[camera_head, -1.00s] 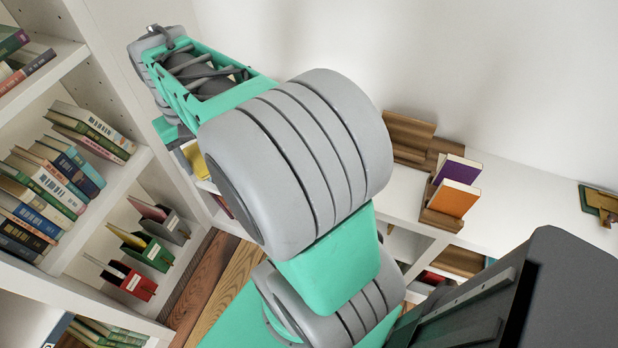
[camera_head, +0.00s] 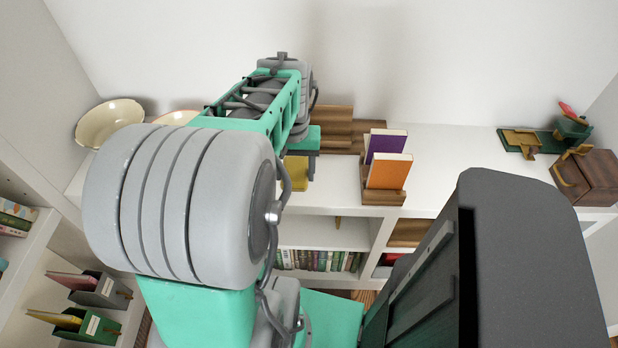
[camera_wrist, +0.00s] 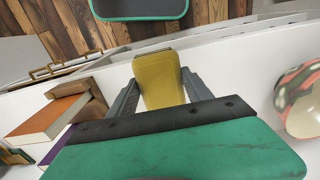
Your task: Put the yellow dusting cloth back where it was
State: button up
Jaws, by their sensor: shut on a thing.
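The yellow dusting cloth (camera_wrist: 158,80) is between the two fingers of my gripper (camera_wrist: 160,85) in the wrist view, and the gripper is shut on it. In the head view the cloth (camera_head: 296,172) hangs below my gripper (camera_head: 300,160), over the white shelf top (camera_head: 335,187). My arm hides part of the shelf around it. I cannot tell whether the cloth touches the shelf top.
An orange book (camera_head: 390,171) and a purple book (camera_head: 383,143) stand in a wooden holder right of the gripper. Wooden steps (camera_head: 335,128) are behind. A cream bowl (camera_head: 108,122) is at left. A green tray (camera_head: 540,143) and wooden box (camera_head: 588,178) are at right.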

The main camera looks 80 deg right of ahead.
jog(key=d+f, duration=0.2)
jog(key=s+d+f, duration=0.1)
jog(key=d+f, duration=0.3)
jog(key=shift+s+d+f+b, duration=0.2)
jog(key=shift+s+f+b, duration=0.1)
jog(key=shift+s, duration=0.05)
jog(key=shift+d+f, duration=0.15)
jog(key=shift+f, duration=1.45)
jog(key=shift+f, duration=0.1)
jog(key=o, duration=1.3)
